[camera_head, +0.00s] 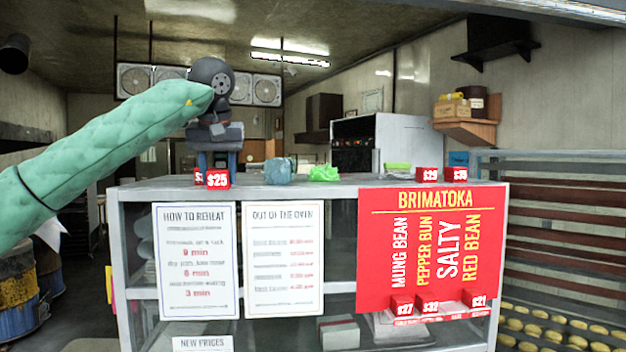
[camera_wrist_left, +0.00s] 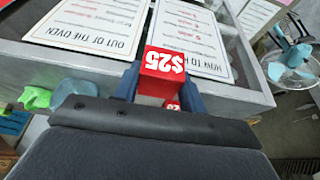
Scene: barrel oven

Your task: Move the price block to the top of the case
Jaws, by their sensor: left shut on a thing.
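The red price block marked $25 (camera_head: 217,179) is at the top left front edge of the display case (camera_head: 265,190). My left gripper (camera_head: 217,165) points down from above and is shut on this block. In the left wrist view the $25 block (camera_wrist_left: 162,72) sits between the two blue fingers (camera_wrist_left: 160,85). I cannot tell whether the block touches the case top. Another red block (camera_head: 198,175) is partly hidden just behind it. My right gripper is not in view.
Blue (camera_head: 279,171) and green (camera_head: 324,173) crumpled bags lie on the case top. Red blocks marked $29 (camera_head: 427,174) and $35 (camera_head: 458,173) stand at its right end. More price blocks (camera_head: 402,306) sit lower at the front. The case top's middle front is clear.

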